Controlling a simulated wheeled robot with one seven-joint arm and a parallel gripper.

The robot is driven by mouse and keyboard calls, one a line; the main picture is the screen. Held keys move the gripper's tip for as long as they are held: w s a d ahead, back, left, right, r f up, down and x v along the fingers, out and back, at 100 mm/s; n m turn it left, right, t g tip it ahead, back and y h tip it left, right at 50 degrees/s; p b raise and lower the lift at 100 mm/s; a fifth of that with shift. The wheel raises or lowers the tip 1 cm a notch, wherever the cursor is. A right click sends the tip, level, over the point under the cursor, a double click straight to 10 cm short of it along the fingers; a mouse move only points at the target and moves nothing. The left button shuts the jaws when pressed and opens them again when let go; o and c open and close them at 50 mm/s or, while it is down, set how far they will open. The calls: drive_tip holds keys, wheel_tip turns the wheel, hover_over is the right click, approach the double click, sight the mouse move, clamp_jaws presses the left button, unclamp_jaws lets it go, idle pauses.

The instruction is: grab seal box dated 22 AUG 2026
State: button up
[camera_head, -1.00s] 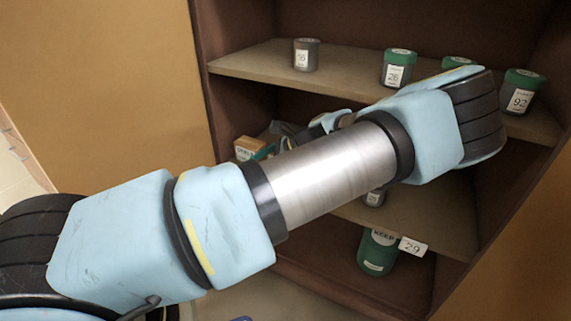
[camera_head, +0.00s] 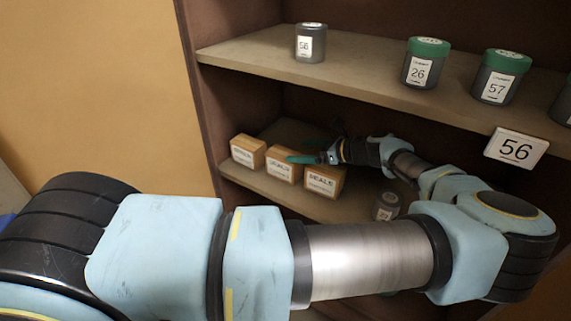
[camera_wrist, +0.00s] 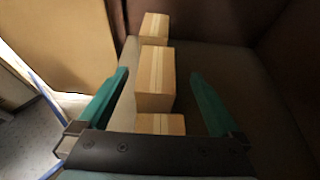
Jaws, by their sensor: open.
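Three light-brown seal boxes stand in a row on the middle shelf in the head view: the left box (camera_head: 248,151), the middle box (camera_head: 283,163) and the right box (camera_head: 324,181). Their white labels face out; "SEALS" reads on the right one, but the dates are too small to read. My gripper (camera_head: 303,158) is open at the row, with green fingers near the middle box. In the wrist view, my gripper (camera_wrist: 159,73) has a finger on either side of the middle box (camera_wrist: 155,78) in the picture. Another box (camera_wrist: 154,27) stands beyond, and one (camera_wrist: 160,124) is partly hidden by the gripper body.
The upper shelf (camera_head: 375,83) above my arm holds several grey jars, including a green-lidded jar (camera_head: 426,63). A small jar (camera_head: 386,207) stands right of the boxes. The cabinet's side wall is close at left.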

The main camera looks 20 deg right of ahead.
sight(279, 151)
drive_tip(key=shift+x, duration=3.3)
drive_tip(key=shift+s+a, duration=0.1)
clamp_jaws()
